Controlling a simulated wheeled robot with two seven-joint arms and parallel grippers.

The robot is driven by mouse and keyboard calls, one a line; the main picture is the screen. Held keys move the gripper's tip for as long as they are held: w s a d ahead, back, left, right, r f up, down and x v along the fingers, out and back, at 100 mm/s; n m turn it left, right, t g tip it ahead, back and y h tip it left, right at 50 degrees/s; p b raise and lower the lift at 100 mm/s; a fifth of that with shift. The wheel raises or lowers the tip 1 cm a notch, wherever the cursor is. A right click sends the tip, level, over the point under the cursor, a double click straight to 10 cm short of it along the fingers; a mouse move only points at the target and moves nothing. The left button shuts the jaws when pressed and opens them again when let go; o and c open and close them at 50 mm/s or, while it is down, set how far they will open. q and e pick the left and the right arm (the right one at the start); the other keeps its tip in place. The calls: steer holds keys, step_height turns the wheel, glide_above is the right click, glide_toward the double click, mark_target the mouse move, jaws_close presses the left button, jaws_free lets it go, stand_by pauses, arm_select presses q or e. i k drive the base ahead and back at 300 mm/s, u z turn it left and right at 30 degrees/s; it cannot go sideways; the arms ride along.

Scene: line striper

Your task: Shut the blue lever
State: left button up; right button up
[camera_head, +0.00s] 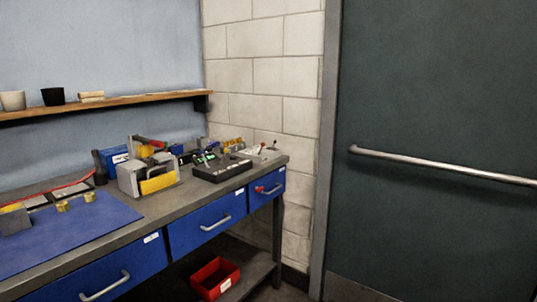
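A black control box (222,170) stands near the right end of the workbench, with small green and light parts on its top. Small blue pieces (212,146) show just behind it. They are too small to tell whether one is the blue lever or how it is set. A flat grey box (262,154) with a small red-tipped stick is at the bench's far right corner. Neither of my grippers is in view.
The grey workbench (188,196) has blue drawers (207,223). A grey and yellow machine (147,176) stands left of the control box. A blue mat (75,231) lies at left. A red bin (215,278) sits below; a dark door (435,110) is at right.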

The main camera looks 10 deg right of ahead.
mark_target(200, 152)
steer(key=z, duration=0.35)
steer(key=i, duration=1.5)
steer(key=u, duration=0.55)
